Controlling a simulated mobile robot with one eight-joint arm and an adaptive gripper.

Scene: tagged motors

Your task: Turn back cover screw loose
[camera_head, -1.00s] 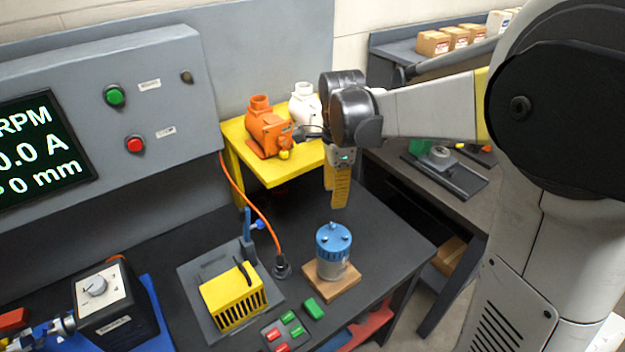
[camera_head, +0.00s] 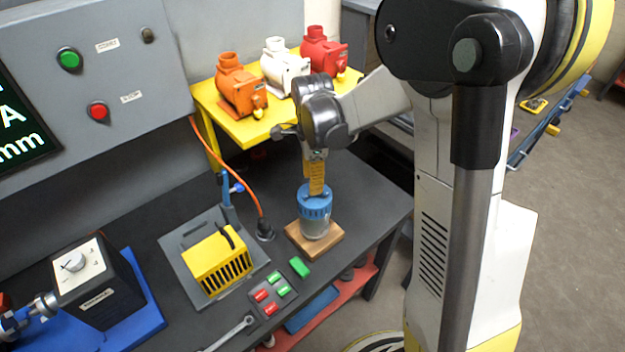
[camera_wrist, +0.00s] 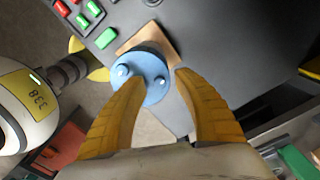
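The blue cover (camera_head: 315,208) sits on a clear-grey cylindrical motor body (camera_head: 315,228) on a wooden block (camera_head: 327,243). My gripper (camera_head: 316,190) points down just above the cover and hides part of its top. In the wrist view the round blue cover (camera_wrist: 155,92) lies below the fingertips. Two pale screws show on it, one left (camera_wrist: 122,70) and one right (camera_wrist: 159,82); any other is hidden by a finger. My yellow fingers (camera_wrist: 160,76) are apart with nothing between them. The right screw shows in the gap. I cannot tell whether a finger touches the cover.
A yellow ribbed housing (camera_head: 218,260) on a grey plate and green and red blocks (camera_head: 299,267) lie left of the motor. A yellow shelf (camera_head: 250,132) with orange, white and red pumps stands behind. An orange cable (camera_head: 228,172) runs to the table. A wrench (camera_head: 235,330) lies in front.

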